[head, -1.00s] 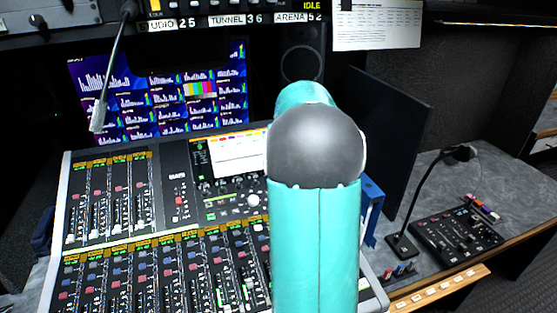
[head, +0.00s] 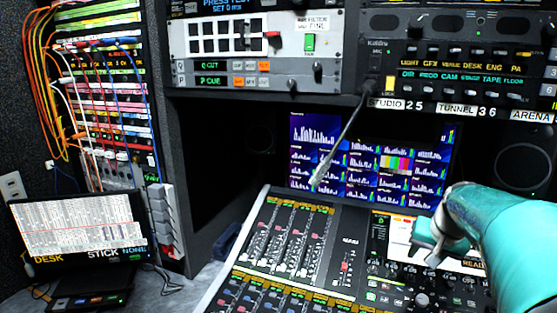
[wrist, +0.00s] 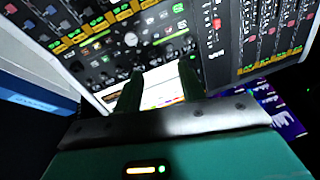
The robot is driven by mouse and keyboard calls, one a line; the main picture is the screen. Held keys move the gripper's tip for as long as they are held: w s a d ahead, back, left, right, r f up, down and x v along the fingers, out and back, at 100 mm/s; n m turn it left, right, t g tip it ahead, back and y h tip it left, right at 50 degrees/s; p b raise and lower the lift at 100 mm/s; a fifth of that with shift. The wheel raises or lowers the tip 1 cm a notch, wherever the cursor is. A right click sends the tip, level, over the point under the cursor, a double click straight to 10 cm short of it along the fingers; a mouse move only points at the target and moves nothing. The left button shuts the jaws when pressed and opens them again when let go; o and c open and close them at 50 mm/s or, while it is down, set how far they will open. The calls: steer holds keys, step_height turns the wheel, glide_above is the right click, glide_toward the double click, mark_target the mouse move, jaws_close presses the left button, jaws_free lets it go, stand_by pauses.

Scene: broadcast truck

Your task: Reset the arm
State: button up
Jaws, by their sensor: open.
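My teal arm (head: 510,225) reaches in from the right edge in the head view, over the right part of the mixing console (head: 345,225). Part of my gripper (head: 430,240) shows at the arm's left end, in front of the console's small lit screen (head: 399,229). In the wrist view my gripper (wrist: 160,78) has its two dark fingers apart, with nothing held between them. The small screen (wrist: 161,97) shows beyond and between the fingers. The console's faders and knobs (wrist: 130,40) lie beyond the fingertips. I cannot tell whether the fingers touch the console.
A multi-picture monitor (head: 365,165) stands behind the console, with a thin gooseneck microphone (head: 335,150) in front of it. Rack panels (head: 255,50) hang above. At left are a patch bay with cables (head: 105,100) and a small screen (head: 80,230) on the desk.

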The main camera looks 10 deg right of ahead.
steer(key=s+a+r+n, duration=0.1)
steer(key=s+a+n, duration=0.15)
steer(key=a, duration=0.55)
steer(key=s+a+r+n, duration=0.1)
steer(key=s+a, duration=0.3)
steer(key=a, duration=0.4)
steer(key=s+a+f+n+y, duration=0.1)
steer(key=s+a+f+n, duration=0.2)
steer(key=s+a, duration=0.7)
steer(key=shift+s+a+t, duration=0.2)
steer(key=shift+s+t, duration=0.2)
steer(key=shift+s, duration=0.4)
steer(key=shift+d, duration=0.15)
